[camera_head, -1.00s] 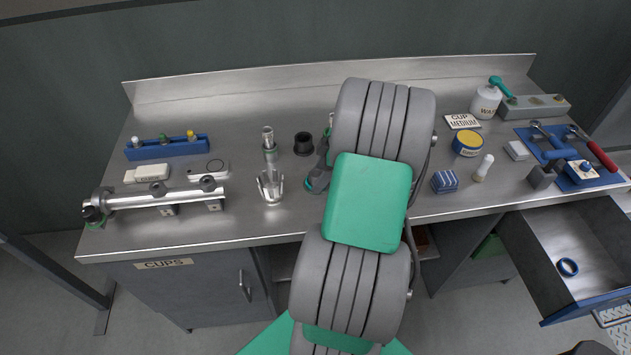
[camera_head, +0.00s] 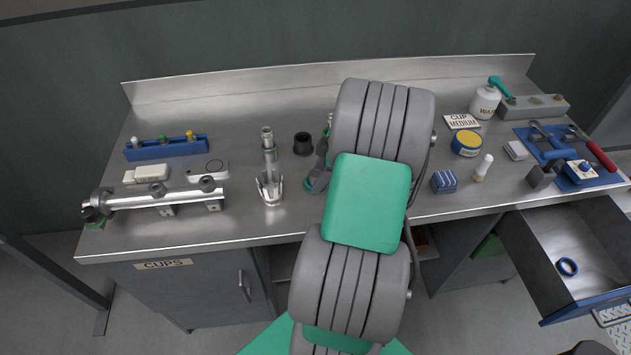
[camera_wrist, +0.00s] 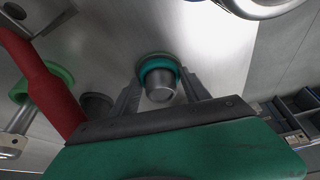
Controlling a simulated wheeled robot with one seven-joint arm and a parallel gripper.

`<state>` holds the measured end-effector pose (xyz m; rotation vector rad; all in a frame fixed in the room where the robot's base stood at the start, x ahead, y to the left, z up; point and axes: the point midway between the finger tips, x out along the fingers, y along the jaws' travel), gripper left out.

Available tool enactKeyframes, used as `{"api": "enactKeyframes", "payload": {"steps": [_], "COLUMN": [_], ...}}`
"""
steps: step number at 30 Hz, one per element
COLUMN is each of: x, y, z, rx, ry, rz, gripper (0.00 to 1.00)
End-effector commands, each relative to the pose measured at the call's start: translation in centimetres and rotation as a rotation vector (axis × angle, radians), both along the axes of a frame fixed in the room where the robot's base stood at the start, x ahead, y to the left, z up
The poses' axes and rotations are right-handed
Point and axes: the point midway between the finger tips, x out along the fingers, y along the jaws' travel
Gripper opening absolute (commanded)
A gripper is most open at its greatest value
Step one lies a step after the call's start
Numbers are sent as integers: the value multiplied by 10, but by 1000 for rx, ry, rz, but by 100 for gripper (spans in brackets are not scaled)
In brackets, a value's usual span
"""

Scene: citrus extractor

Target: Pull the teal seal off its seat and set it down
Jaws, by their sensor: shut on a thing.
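In the wrist view, the teal seal (camera_wrist: 160,64) shows as a ring around a short metal cylinder (camera_wrist: 161,86). The fingers of my gripper (camera_wrist: 160,80) are on either side of it, shut on the seal. I cannot tell from this view whether the seal has lifted from its seat. In the head view, my gripper (camera_head: 316,176) is low at the bench's middle, partly hidden behind my arm, and the seal cannot be clearly made out there.
A chrome pronged part (camera_head: 270,187) stands left of my gripper, with a black cup (camera_head: 303,144) behind it. A metal tube assembly (camera_head: 160,197) lies farther left. A blue-striped block (camera_head: 445,181) and a yellow-lidded tin (camera_head: 467,143) stand right. An open drawer (camera_head: 535,250) juts out at lower right.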

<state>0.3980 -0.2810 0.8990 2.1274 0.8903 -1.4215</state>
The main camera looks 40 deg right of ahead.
Motion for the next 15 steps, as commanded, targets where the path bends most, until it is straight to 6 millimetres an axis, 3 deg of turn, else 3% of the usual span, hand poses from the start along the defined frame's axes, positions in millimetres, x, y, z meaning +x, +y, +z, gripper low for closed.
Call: {"api": "enactKeyframes", "payload": {"steps": [5,15], "x": [0,0], "y": [-1,-1], "z": [1,2], "rx": [-3,-3], "ry": [-1,-1], "rz": [-1,-1], "gripper": [0,0]}}
